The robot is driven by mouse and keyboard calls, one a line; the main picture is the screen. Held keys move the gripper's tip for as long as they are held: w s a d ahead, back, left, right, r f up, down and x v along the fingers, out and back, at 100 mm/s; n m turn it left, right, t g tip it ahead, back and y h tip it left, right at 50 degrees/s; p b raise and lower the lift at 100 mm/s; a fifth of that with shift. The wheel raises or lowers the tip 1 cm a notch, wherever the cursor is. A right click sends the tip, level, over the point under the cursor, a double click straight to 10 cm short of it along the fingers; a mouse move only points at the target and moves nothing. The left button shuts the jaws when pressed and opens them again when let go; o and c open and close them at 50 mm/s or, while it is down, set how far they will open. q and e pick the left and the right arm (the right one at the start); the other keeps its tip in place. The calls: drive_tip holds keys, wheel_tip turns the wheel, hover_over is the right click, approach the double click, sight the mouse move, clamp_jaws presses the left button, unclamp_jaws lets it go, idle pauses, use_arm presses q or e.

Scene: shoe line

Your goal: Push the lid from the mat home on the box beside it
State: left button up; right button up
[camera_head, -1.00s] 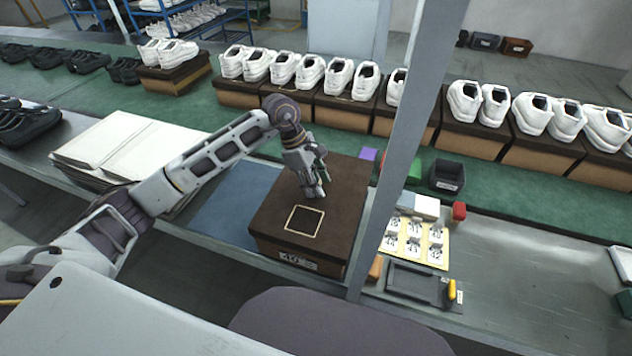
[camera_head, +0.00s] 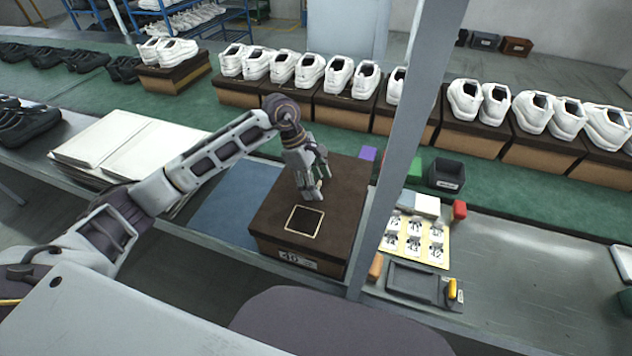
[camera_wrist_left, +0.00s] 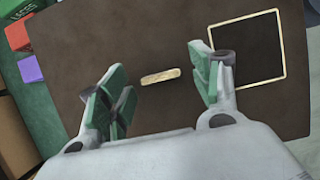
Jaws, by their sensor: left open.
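The dark brown lid (camera_head: 335,200) lies over the box (camera_head: 299,260), beside the blue mat (camera_head: 235,205). The mat's visible part is bare. The lid's top carries a pale square outline; a small tan strip (camera_wrist_left: 160,76) shows on it in the left wrist view. The frames do not settle whether the lid is fully seated. My left gripper (camera_head: 313,192) is open and empty, pointing down at the lid's top. In the wrist view its green-padded fingers (camera_wrist_left: 157,85) stand on either side of the strip; contact with the lid cannot be told. My right gripper is out of view.
A grey post (camera_head: 402,140) rises just right of the box. Right of it are a card of number tags (camera_head: 415,240), a grey tray (camera_head: 413,283) and small coloured blocks. White shoes on boxes line the green belt behind. Stacked paper (camera_head: 125,145) lies left of the mat.

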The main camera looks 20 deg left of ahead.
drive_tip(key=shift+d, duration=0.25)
use_arm(q)
drive_tip(key=shift+v, duration=0.8)
drive_tip(key=v, duration=0.6)
drive_tip(key=shift+r, duration=0.2)
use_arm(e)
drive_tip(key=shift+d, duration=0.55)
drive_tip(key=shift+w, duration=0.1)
use_arm(q)
wheel_tip(320, 180, up, 11)
drive_tip(key=p, duration=1.1)
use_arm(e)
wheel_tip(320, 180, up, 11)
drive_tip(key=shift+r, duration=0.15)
use_arm(q)
drive_tip(key=shift+r+p, duration=0.6)
drive_tip(key=shift+r, duration=0.05)
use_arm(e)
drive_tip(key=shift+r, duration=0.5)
